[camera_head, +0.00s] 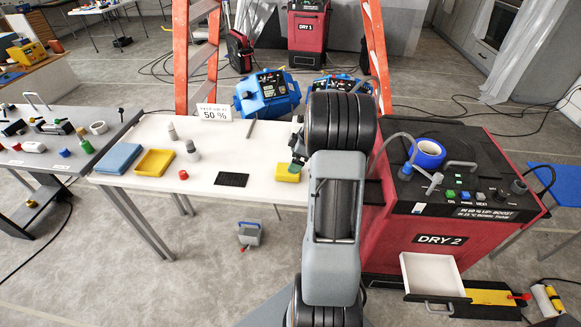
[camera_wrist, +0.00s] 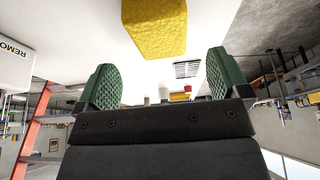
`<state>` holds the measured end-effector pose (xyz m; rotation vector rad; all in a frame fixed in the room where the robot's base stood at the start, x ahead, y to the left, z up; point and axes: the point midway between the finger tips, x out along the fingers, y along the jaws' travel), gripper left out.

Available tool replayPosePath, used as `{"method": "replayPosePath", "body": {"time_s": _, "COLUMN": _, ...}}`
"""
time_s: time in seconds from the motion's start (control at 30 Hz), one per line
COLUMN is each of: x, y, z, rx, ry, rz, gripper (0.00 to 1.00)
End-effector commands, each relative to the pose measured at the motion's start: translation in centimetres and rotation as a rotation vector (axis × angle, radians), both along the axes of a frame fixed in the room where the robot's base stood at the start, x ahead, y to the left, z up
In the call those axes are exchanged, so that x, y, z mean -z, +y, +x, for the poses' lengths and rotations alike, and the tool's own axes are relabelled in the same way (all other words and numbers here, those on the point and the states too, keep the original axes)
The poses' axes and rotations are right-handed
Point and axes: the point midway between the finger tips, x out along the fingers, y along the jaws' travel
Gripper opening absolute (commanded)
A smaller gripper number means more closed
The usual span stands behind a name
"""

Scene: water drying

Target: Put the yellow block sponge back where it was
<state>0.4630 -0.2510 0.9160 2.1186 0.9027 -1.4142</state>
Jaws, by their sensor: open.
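The yellow block sponge (camera_head: 288,171) lies on the right part of the white table (camera_head: 262,140), close to my arm. In the wrist view the sponge (camera_wrist: 153,28) shows beyond my fingertips, roughly between them, with a clear gap on each side. My gripper (camera_wrist: 162,65) is open, its two green ribbed fingers spread and nothing between them. In the head view my gripper (camera_head: 298,150) is small and partly hidden by my arm, just behind and right of the sponge. I cannot tell its exact height above the table.
A black mat (camera_head: 231,180) lies left of the sponge. The red DRY 2 machine (camera_head: 438,239) is right of my arm.

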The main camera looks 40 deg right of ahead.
Motion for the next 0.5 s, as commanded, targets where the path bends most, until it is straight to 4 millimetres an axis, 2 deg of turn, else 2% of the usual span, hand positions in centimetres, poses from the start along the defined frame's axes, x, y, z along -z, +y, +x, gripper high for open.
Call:
{"method": "replayPosePath", "body": {"time_s": 0.1, "x": -2.0, "y": -0.7, "z": -0.5, "rx": 0.002, "ry": -0.003, "rz": -0.003, "gripper": 0.94}}
{"method": "replayPosePath", "body": {"time_s": 0.37, "x": -4.8, "y": -1.2, "z": -1.3, "rx": 0.001, "ry": 0.0, "rz": -0.001, "gripper": 0.94}}
{"method": "replayPosePath", "body": {"time_s": 0.43, "x": -5.6, "y": -0.3, "z": -1.4, "rx": 0.015, "ry": 0.012, "rz": -0.004, "gripper": 0.94}}
{"method": "replayPosePath", "body": {"time_s": 0.5, "x": -6.8, "y": 1.9, "z": -1.5, "rx": 0.051, "ry": 0.036, "rz": -0.01, "gripper": 0.94}}
